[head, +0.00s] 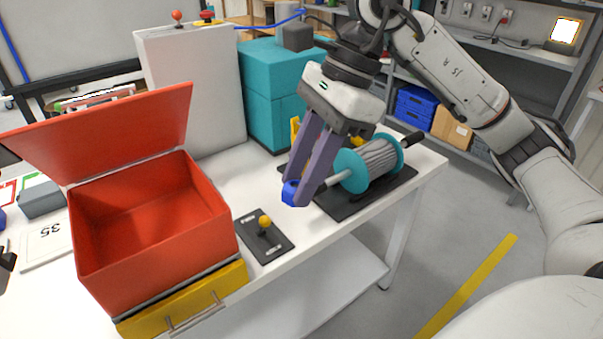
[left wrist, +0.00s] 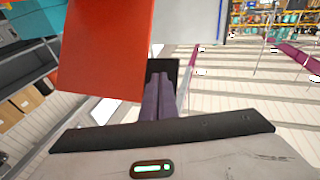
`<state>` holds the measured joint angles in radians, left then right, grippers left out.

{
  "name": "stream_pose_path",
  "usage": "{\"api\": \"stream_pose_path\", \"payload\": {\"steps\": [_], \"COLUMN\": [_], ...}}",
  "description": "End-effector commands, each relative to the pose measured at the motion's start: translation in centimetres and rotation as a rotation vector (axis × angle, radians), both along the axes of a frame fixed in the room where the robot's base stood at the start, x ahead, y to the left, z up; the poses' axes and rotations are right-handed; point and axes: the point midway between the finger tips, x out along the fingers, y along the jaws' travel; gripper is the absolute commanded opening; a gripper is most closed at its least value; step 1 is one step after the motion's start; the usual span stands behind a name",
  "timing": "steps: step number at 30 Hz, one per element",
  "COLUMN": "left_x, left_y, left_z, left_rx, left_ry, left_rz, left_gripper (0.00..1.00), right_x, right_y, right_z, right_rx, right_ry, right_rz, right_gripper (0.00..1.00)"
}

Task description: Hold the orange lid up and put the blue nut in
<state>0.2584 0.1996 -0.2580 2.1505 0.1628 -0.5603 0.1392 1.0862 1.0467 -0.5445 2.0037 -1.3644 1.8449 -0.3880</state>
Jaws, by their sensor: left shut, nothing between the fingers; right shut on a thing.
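The orange lid (head: 110,130) stands raised at the back of the open orange box (head: 150,235), tilted, with the box's inside showing empty. In the left wrist view an orange panel, apparently the lid (left wrist: 105,45), lies close beside my left gripper (left wrist: 160,80). Its fingers are shut with nothing between them; I cannot tell whether they touch the panel. In the head view this gripper does not show clearly. My right gripper (head: 299,195) is shut on the blue nut (head: 292,193), held above the table, right of the box, near the reel's rod end.
The cable reel (head: 370,164) sits on a black base to the right. A black plate with a yellow knob (head: 264,222) lies between box and reel. A yellow drawer (head: 185,305) is under the box. A grey panel (head: 195,90) and teal boxes (head: 272,100) stand behind.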

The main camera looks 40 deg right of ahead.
Motion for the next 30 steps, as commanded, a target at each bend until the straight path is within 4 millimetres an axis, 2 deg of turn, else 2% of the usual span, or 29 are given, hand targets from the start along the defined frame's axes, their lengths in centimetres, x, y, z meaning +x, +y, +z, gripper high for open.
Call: {"api": "stream_pose_path", "payload": {"steps": [6, 15, 21, 30], "left_x": [2.0, 4.7, 5.5, 5.7], "left_y": [0.0, -0.1, 0.0, 0.0], "left_z": [2.0, 3.6, 4.1, 4.2], "left_rx": [-0.001, -0.001, -0.001, 0.000], "left_ry": [-0.005, -0.003, -0.003, -0.002], "left_rz": [-0.001, -0.001, -0.001, -0.001], "left_gripper": [0.00, 0.00, 0.00, 0.00], "right_x": [0.0, 0.0, 0.0, 0.0], "right_y": [0.0, 0.0, 0.0, 0.0], "right_z": [0.0, 0.0, 0.0, 0.0], "right_rx": [0.000, 0.000, 0.000, 0.000], "right_ry": [0.000, 0.000, 0.000, 0.000], "right_rz": [0.000, 0.000, 0.000, 0.000], "right_gripper": [0.08, 0.08, 0.08, 0.08]}}
